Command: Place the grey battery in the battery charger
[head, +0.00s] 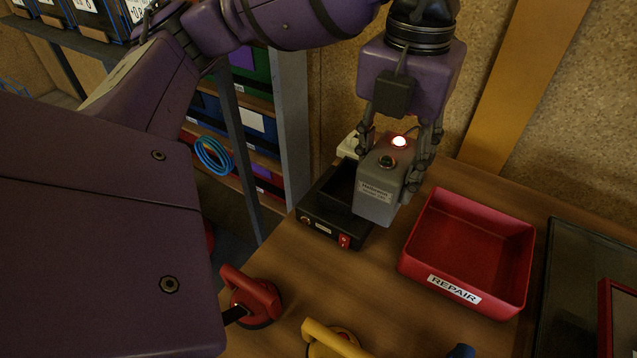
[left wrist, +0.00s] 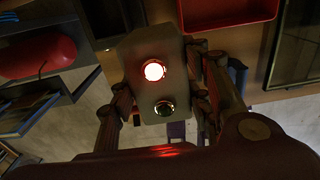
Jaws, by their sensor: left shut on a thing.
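The grey battery (head: 376,207) is a box with a printed label on its front and two round tops, one glowing and one dark green. My left gripper (head: 398,160) is shut on it, one finger on each side. The battery (left wrist: 148,88) also shows between the fingers in the left wrist view. The battery charger (head: 321,221) is a black tray-like box with a red switch at its front, on the wooden table. In the head view the battery overlaps the charger's right part; its underside and the gap to the charger cannot be judged. My right gripper is not in view.
A red tray labelled REPAIR (head: 468,237) stands just right of the charger. A red suction-cup handle (head: 258,302) and a yellow one (head: 331,341) lie near the front. A dark framed panel (head: 580,285) is at the right. Corkboard backs the table.

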